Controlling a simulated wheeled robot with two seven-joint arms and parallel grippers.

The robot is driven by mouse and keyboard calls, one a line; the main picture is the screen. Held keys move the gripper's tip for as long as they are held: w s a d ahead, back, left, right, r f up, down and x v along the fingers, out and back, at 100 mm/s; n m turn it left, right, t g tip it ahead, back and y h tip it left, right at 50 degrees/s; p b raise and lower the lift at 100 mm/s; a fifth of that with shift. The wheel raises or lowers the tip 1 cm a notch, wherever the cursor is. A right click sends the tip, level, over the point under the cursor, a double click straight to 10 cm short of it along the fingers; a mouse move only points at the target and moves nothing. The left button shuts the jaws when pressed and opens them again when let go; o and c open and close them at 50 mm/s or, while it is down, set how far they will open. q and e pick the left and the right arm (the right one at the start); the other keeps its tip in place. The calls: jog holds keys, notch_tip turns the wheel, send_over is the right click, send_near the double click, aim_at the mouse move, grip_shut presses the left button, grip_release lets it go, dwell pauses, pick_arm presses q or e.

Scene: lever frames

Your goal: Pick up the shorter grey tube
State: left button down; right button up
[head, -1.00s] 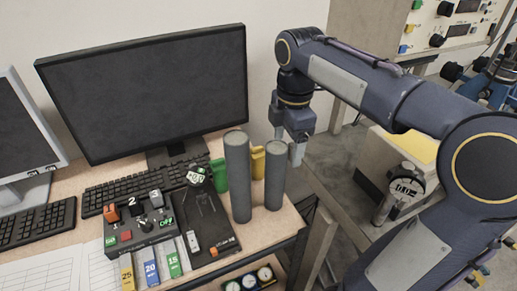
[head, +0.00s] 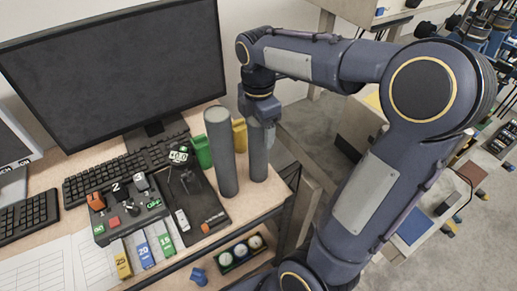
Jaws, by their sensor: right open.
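The shorter grey tube (head: 258,158) stands upright near the right edge of the desk. The taller grey tube (head: 221,155) stands upright just left of it. My right gripper (head: 261,121) is open and points down at the top of the shorter tube. The gripper body hides the tube's top rim. I cannot tell whether the fingers touch the tube. My left gripper is not in view.
Behind the tubes are a green bin (head: 202,151) and a yellow bin (head: 239,136). A monitor (head: 115,75), a keyboard (head: 118,172) and a black control box (head: 128,211) are to the left. The desk's right edge is close to the shorter tube.

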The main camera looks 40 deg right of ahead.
grip_shut()
dwell(0.4)
jog(key=shift+r, duration=0.15)
